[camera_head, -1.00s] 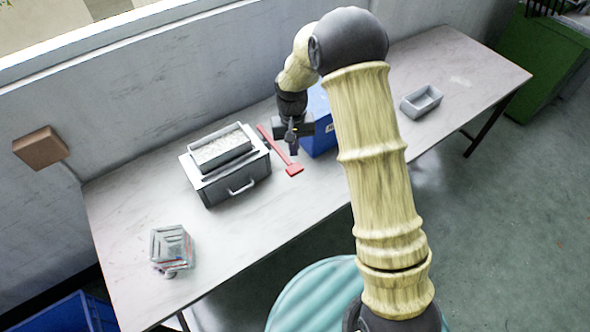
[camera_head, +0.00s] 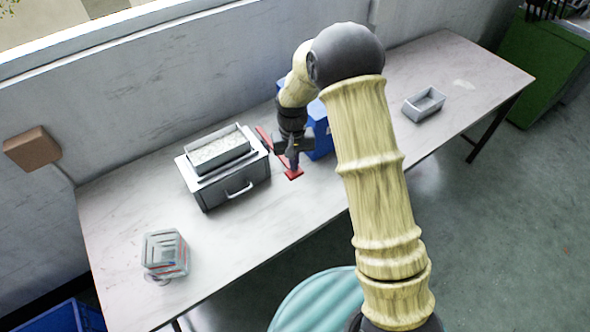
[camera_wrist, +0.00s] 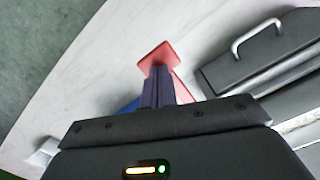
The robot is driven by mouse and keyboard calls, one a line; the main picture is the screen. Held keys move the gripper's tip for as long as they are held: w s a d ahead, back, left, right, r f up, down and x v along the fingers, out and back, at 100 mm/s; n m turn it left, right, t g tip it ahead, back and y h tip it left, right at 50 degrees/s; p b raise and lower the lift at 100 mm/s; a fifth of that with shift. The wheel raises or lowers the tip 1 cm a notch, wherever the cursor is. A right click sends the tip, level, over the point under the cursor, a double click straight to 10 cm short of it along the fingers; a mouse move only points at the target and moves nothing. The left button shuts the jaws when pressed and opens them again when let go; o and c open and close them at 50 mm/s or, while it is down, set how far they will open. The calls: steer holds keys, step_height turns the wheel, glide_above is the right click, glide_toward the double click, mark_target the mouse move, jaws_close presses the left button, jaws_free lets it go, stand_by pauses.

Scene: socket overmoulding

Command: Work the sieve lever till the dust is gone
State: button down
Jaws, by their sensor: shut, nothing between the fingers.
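The sieve box (camera_head: 235,186) stands on the table, dark-sided, with a silver handle on its front. A pale tray of whitish granular material (camera_head: 218,154) sits on its top. The red lever (camera_head: 264,137) runs along the box's right side and ends in a flat red paddle (camera_head: 293,174). My gripper (camera_head: 294,165) points down at the paddle, its fingers shut and empty. In the wrist view the closed fingers (camera_wrist: 158,84) overlap the paddle (camera_wrist: 157,55); I cannot tell whether they touch it. The box's handle (camera_wrist: 256,38) shows at upper right there.
A blue bin (camera_head: 319,130) stands just right of my gripper, partly hidden by my arm. A small grey tray (camera_head: 424,103) lies further right. A grey box-like item (camera_head: 165,254) stands at the table's left. The front middle of the table (camera_head: 250,250) is clear.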

steer(key=shift+f+b, duration=0.65)
steer(key=shift+f, duration=1.1)
steer(key=w+p, duration=0.1)
steer(key=w+r, duration=0.1)
steer(key=w, duration=0.1)
steer(key=shift+a+p, duration=0.2)
steer(key=shift+p, duration=0.15)
steer(key=shift+r, duration=0.15)
step_height(320, 180, up, 17)
steer(key=w+b, duration=0.1)
steer(key=shift+w+a+r, duration=0.15)
steer(key=shift+w, duration=0.25)
